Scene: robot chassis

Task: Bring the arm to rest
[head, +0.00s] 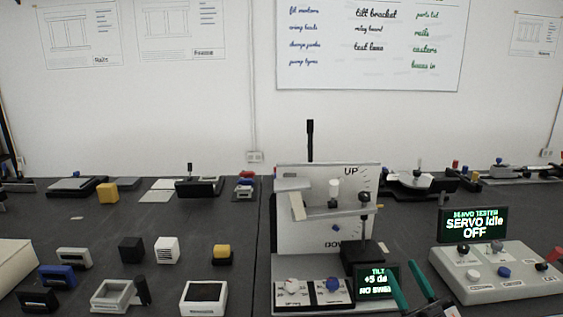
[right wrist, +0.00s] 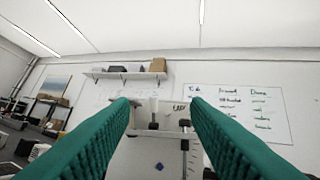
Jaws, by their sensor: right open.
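My right gripper (head: 405,274) shows at the bottom of the head view, right of centre, with two teal fingers apart and nothing between them. It is in front of the bench, between the tilt display (head: 376,281) and the servo tester box (head: 495,272). In the right wrist view the gripper (right wrist: 161,103) is open and empty, pointing toward the upright UP/DOWN board (right wrist: 150,155) and the wall. That board (head: 330,235) stands left of the gripper in the head view. My left gripper is not in view.
A screen (head: 471,224) reads "SERVO Idle OFF". Left on the dark bench (head: 100,225) are several small blocks and frames, including a white cube (head: 167,250) and a black cube (head: 131,249). More parts line the back near the wall. A dark rod (head: 310,140) rises behind the board.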

